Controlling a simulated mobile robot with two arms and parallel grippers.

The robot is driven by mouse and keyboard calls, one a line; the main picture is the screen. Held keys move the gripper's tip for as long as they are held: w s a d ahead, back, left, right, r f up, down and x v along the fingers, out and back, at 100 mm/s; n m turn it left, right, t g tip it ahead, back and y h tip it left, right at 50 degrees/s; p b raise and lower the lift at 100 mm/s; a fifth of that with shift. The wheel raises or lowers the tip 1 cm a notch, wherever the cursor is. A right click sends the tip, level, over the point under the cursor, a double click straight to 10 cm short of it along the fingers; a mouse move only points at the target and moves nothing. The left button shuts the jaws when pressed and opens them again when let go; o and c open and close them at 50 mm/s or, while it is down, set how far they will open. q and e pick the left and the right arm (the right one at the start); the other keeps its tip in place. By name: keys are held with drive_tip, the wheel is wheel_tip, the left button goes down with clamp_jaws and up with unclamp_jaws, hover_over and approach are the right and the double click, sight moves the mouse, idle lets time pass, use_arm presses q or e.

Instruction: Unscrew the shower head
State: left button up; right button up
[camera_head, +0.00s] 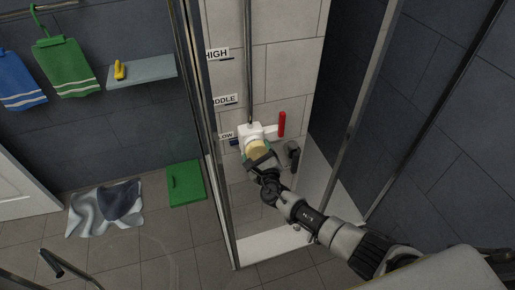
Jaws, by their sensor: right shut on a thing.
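The shower head (257,147) is a small round beige piece in front of a white fixture (248,131) low on the tiled shower wall. My right gripper (260,160) reaches in from the lower right and is shut on the shower head. The fingers partly hide its lower side, and I cannot tell how its thread sits. The white fixture is at the bottom of a vertical metal rail (249,70), near the LOW label (226,136). A red lever (282,123) sticks up to its right. My left gripper is not in view.
Metal-framed glass panels bound the shower; a vertical post (202,130) stands left of my gripper. A dark fitting (293,152) is close at right.

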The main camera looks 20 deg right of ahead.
drive_tip(key=shift+s+r+p, duration=0.1)
drive_tip(key=shift+s+p, duration=0.2)
drive_tip(key=shift+s, duration=0.35)
drive_tip(key=shift+s+d+p, duration=0.1)
drive_tip(key=shift+s+p, duration=0.3)
drive_tip(key=shift+s, duration=0.55)
